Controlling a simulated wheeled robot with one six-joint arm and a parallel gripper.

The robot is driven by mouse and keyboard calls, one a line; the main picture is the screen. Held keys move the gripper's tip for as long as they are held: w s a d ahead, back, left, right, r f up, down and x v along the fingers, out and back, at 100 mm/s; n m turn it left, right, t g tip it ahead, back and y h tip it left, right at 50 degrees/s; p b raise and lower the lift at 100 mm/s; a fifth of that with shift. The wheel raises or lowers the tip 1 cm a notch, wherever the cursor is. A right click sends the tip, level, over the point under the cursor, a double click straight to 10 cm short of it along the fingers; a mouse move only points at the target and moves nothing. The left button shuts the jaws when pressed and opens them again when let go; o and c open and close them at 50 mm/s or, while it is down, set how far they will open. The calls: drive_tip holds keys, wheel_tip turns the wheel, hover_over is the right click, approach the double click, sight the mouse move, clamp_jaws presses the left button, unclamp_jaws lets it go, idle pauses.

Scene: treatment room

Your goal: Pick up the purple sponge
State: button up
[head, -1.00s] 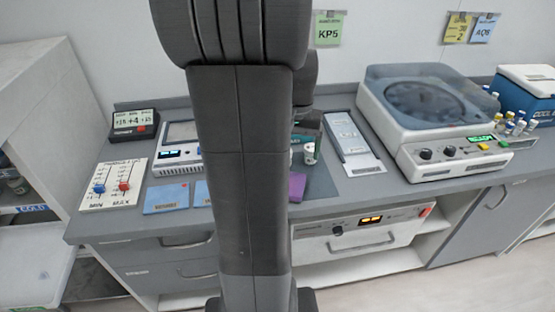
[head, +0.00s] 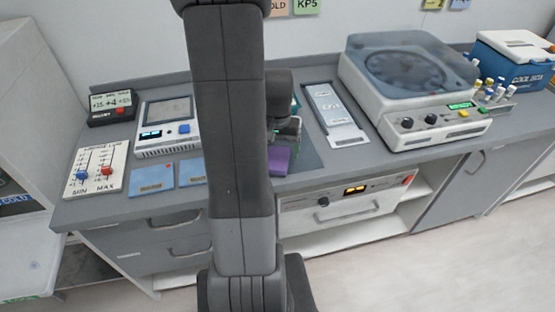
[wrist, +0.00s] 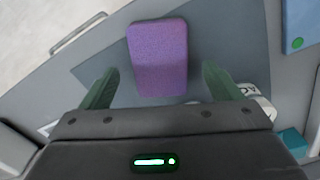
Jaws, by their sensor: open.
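The purple sponge (wrist: 158,58) lies flat on a dark grey mat (wrist: 225,57) near the counter's front edge. In the head view the sponge (head: 279,161) shows just right of my arm, partly hidden. My gripper (wrist: 158,82) is open and empty. In the wrist view its two green fingers stand apart, one to the left and one to the right of the sponge's near end. I cannot tell how high the fingers are above the mat. In the head view my arm hides most of the gripper.
A white container (wrist: 256,100) lies close to the right finger. Blue cards (head: 154,178) lie left of my arm. A grey-and-white tray (head: 335,115) and a centrifuge (head: 410,92) stand to the right. A drawer handle (wrist: 78,33) shows beyond the counter edge.

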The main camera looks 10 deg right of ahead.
sight(277, 158)
drive_tip(key=shift+f, duration=1.15)
drive_tip(key=c, duration=1.2)
drive_tip(key=shift+o, duration=0.2)
drive_tip(key=shift+r, duration=0.15)
wheel_tip(277, 158, up, 10)
drive_tip(key=shift+b, duration=0.3)
drive_tip(key=o, duration=0.5)
drive_tip(key=c, duration=0.4)
